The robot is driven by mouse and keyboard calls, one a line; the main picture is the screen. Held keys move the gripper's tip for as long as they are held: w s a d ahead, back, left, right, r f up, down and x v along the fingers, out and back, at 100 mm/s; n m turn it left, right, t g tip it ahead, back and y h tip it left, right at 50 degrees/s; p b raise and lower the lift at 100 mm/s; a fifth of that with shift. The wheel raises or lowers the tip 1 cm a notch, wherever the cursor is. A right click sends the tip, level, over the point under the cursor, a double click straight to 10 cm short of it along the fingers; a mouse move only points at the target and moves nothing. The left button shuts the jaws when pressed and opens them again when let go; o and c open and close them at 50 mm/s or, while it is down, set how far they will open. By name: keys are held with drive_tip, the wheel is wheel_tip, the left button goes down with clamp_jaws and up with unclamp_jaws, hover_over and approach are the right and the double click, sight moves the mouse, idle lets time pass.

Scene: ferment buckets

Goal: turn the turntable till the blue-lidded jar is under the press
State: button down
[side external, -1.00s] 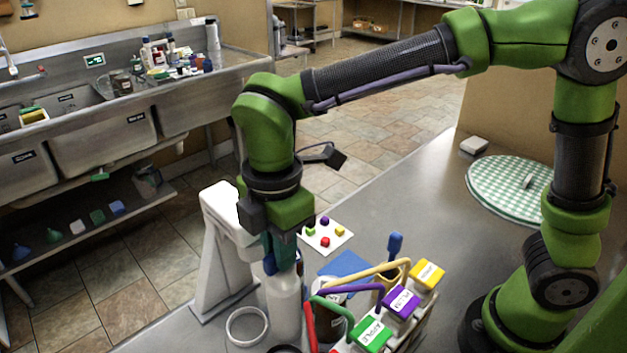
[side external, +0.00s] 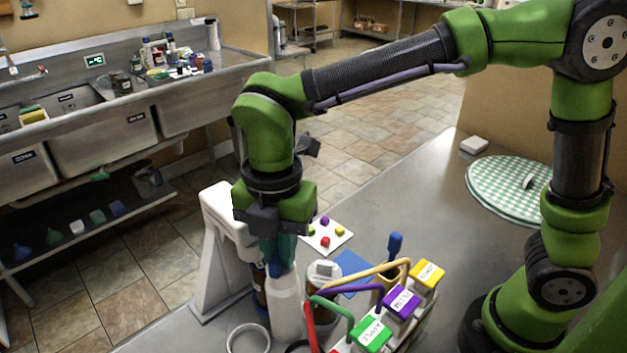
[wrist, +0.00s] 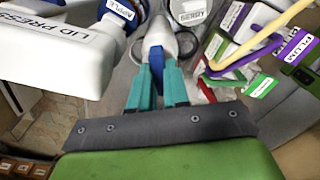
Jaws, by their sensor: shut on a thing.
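My gripper (side external: 279,262) points down, its teal fingers shut on a blue tab (wrist: 157,62) at the top of a white bottle-shaped piece (side external: 286,305). The white lid press (side external: 218,220) stands just left of my gripper; its labelled head (wrist: 48,45) fills the upper left of the wrist view. A blue lid marked APPLE (wrist: 120,9) shows beside the press head. A white-lidded jar marked BERRY (wrist: 192,10) is to its right and also shows in the side view (side external: 323,271). A brown jar (side external: 259,285) is partly hidden behind the white piece. I cannot make out the turntable's surface.
A rack with green, purple and yellow labelled blocks (side external: 401,302) and curved handles stands close on the right. A white ring (side external: 248,338) lies in front. A card with coloured pieces (side external: 326,236) lies behind.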

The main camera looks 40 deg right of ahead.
drive_tip(key=shift+r+n, duration=0.1)
drive_tip(key=shift+n, duration=1.6)
drive_tip(key=c, duration=1.1)
unclamp_jaws()
wheel_tip(320, 180, up, 17)
